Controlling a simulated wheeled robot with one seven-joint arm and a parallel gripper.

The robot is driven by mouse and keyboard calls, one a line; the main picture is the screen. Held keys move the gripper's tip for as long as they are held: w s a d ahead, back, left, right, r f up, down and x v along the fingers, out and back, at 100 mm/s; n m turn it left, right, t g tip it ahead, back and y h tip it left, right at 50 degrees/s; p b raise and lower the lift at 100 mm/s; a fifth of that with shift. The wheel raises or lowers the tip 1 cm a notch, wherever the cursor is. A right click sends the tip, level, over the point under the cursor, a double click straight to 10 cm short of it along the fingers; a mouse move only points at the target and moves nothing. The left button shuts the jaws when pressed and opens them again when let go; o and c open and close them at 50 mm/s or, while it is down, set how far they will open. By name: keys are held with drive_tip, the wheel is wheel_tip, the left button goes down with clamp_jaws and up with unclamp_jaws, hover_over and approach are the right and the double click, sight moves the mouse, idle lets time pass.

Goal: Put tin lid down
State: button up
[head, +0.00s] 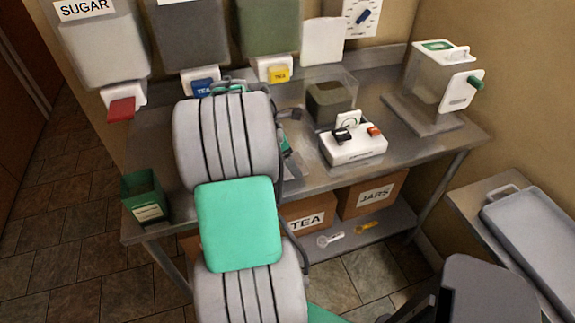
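My arm's large grey and green links cover the middle of the head view. My gripper is mostly hidden behind them; only dark parts near the wrist show, so I cannot see its fingertips or anything in them. I cannot make out the tin lid. A dark green, open-topped tin (146,198) with a pale label stands at the front left corner of the steel table (320,183), left of my arm.
A white device (353,146) and a clear bin with dark contents (328,101) stand right of my arm. A dispenser (439,78) is at the back right. Wall hoppers, one marked SUGAR (101,48), hang above. Boxes marked TEA (306,215) and JARS (372,194) sit below.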

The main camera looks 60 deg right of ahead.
drive_tip(key=shift+f, duration=1.25)
drive_tip(key=shift+f, duration=0.1)
drive_tip(key=o, duration=1.2)
drive_tip(key=shift+o, duration=0.2)
drive_tip(key=v, duration=1.2)
drive_tip(key=w+a+r+m+t, duration=0.2)
drive_tip(key=w+a, duration=0.5)
drive_tip(key=w+a+f+m+t+y, duration=0.1)
drive_tip(key=a+m+t, duration=0.1)
drive_tip(key=a, duration=1.4)
drive_tip(key=w+a+f+m+t+y, duration=0.1)
drive_tip(key=a+m, duration=0.3)
drive_tip(key=a, duration=1.3)
drive_tip(key=shift+w+m+t+y+p, duration=0.25)
drive_tip(key=shift+m+t+y+p, duration=0.25)
drive_tip(key=shift+t, duration=0.4)
